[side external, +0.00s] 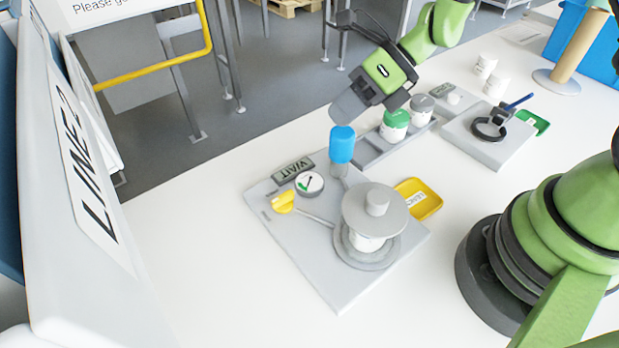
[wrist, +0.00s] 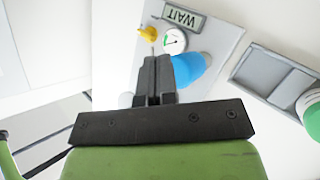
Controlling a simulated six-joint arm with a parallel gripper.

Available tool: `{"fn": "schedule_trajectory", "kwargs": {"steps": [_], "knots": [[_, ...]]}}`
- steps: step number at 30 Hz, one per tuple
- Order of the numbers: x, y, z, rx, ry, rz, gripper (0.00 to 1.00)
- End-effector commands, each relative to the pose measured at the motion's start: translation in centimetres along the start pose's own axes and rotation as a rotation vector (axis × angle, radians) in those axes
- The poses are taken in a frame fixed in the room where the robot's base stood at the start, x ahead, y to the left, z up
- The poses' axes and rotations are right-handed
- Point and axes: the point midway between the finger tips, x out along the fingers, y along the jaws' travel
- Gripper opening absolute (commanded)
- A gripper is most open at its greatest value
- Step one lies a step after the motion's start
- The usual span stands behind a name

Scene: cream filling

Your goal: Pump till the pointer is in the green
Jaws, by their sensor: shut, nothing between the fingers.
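The blue pump knob (side external: 342,145) stands upright on a grey post at the back of the grey base plate (side external: 337,292). It also shows in the wrist view (wrist: 187,68), partly behind my fingers. The round white gauge (side external: 309,183) sits left of the knob and carries a green mark; in the wrist view, the gauge (wrist: 174,40) shows a green arc at its left side. The pointer is too small to place surely. My gripper (side external: 346,107) is shut and empty, above the knob and apart from it.
A display (side external: 294,168) reading WAIT is behind the gauge. A yellow lever (side external: 283,202) and a grey-capped cylinder (side external: 376,204) share the plate. A yellow tray (side external: 420,198) lies right. Jars, one green-lidded (side external: 394,124), stand behind. The table's front left is clear.

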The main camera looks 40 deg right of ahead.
Motion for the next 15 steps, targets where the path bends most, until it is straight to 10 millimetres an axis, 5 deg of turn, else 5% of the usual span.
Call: {"fn": "schedule_trajectory", "kwargs": {"steps": [15], "knots": [[-0.72,0.53,0.5,0.0,0.0,0.0,0.0]]}}
